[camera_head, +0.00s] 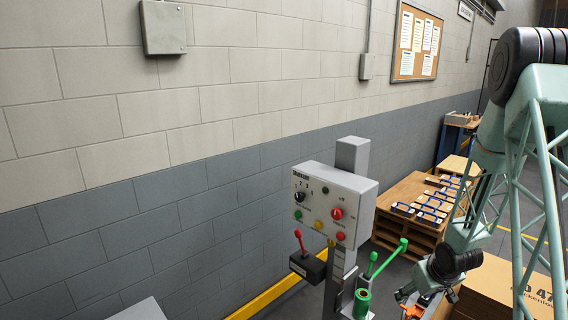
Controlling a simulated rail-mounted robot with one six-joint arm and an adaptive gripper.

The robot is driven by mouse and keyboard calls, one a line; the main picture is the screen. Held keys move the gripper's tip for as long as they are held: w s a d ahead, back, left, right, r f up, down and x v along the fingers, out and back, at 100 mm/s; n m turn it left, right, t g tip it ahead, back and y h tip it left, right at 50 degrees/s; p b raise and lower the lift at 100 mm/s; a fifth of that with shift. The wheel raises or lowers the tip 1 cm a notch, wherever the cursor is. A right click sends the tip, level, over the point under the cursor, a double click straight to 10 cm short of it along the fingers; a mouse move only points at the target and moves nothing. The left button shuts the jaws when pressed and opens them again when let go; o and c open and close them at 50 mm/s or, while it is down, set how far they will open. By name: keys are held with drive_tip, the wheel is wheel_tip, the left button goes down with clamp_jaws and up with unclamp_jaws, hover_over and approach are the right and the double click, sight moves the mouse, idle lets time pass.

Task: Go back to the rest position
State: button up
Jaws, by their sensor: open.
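My arm comes in from the right edge and bends down to a dark wrist joint. My gripper (412,305) is at the bottom edge, right of the control post, partly cut off by the frame. Its jaws look apart and I see nothing held between them. The control box (335,207) with a dial and coloured buttons stands left of my gripper. Below it are a red-handled lever (300,241) and a green lever (388,258). A green cylinder (362,303) sits low on the post, a little left of my gripper.
A wooden pallet stack (396,221) with several blue-edged trays stands behind my gripper. A cardboard box (500,285) is close beside my arm at lower right. A block wall (130,220) runs along the left, with a yellow rail (276,294) at its foot.

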drive_tip(key=s+a+r+h, duration=0.1)
drive_tip(key=s+a+r, duration=0.25)
drive_tip(key=r, duration=0.65)
drive_tip(key=s+a+r+m, duration=0.15)
drive_tip(key=s+r, duration=0.35)
drive_tip(key=r, duration=0.5)
drive_tip(key=s+a+r+h, duration=0.1)
drive_tip(key=s+a+r, duration=0.35)
drive_tip(key=r, duration=0.55)
drive_tip(key=s+a+r, duration=0.4)
drive_tip(key=s, duration=0.7)
drive_tip(key=s+a+r+g+y, duration=0.1)
drive_tip(key=s+a+r, duration=0.4)
drive_tip(key=s, duration=0.7)
drive_tip(key=s+a+r+y, duration=0.1)
drive_tip(key=s+a+r, duration=0.4)
drive_tip(key=s, duration=0.6)
drive_tip(key=shift+s+a+m, duration=0.25)
drive_tip(key=shift+s+m, duration=0.1)
